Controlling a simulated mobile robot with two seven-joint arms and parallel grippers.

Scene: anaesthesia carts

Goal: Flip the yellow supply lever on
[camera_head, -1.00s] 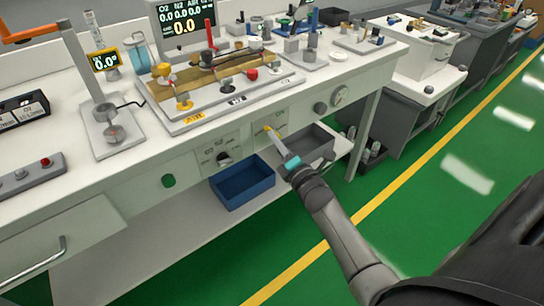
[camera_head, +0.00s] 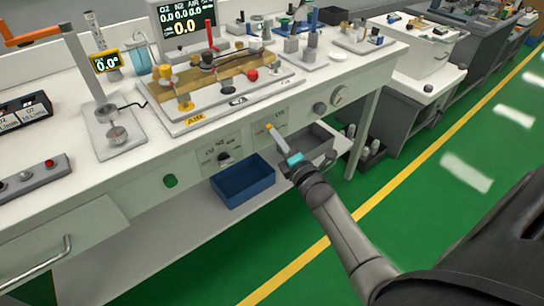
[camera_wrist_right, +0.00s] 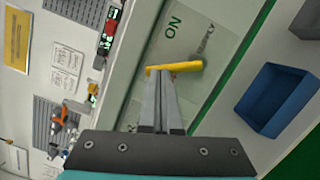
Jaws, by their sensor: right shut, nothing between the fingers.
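The yellow supply lever (camera_head: 268,126) is on the front panel of the white bench, right of the dark selector knob. In the right wrist view, the lever (camera_wrist_right: 175,67) lies across the picture just beyond my fingertips, beside a green "ON" mark (camera_wrist_right: 173,25). My right gripper (camera_head: 275,134) is shut and empty, with its tips at the lever. In the right wrist view, the fingers (camera_wrist_right: 161,78) overlap the lever's lower edge; I cannot tell whether they touch it. My left gripper is not in view.
A blue bin (camera_head: 243,185) and a grey bin (camera_head: 318,143) sit below the panel, close to my right arm. A selector knob (camera_head: 224,158) and a green button (camera_head: 170,181) are left of the lever. The valve board (camera_head: 200,118) stands on the bench above. Green floor is open at right.

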